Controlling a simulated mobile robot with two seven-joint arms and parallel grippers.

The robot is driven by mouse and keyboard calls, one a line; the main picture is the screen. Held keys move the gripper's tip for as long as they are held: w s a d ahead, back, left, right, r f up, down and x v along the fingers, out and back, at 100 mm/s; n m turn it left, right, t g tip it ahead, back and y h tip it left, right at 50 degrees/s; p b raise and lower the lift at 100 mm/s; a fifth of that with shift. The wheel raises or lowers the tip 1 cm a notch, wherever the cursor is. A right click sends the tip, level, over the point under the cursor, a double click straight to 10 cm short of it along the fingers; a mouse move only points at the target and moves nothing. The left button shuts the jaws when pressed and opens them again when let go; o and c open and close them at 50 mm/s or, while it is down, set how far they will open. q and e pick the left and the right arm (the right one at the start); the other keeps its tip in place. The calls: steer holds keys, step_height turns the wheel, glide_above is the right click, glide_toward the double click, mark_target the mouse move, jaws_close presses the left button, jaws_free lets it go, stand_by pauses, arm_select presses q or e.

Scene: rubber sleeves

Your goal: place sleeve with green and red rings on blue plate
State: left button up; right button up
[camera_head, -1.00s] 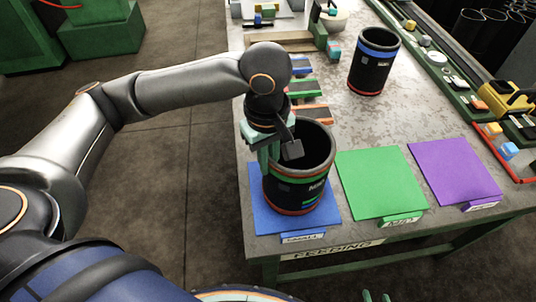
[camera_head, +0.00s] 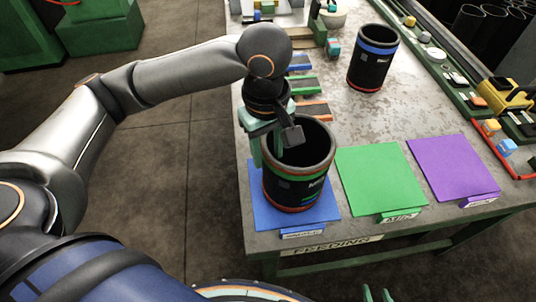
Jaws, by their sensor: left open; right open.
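The black sleeve with green and red rings (camera_head: 297,186) stands upright on the blue plate (camera_head: 262,214) at the table's front left corner. My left gripper (camera_head: 266,158) is open at the sleeve's left rim, with one finger outside the wall and the other over the opening. I cannot tell whether the fingers touch the wall. My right gripper (camera_head: 378,294) shows only its fingertips at the bottom edge, open and empty, below the table's front edge.
A green plate (camera_head: 380,178) and a purple plate (camera_head: 453,168) lie empty to the right. Another black sleeve with a blue ring (camera_head: 373,60) stands further back. Small parts and a yellow tool (camera_head: 505,94) line the right edge.

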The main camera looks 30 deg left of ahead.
arm_select(q)
step_height(320, 180, up, 10)
steer(key=p, duration=0.2)
steer(key=shift+s+f, duration=0.1)
steer(key=shift+f, duration=0.05)
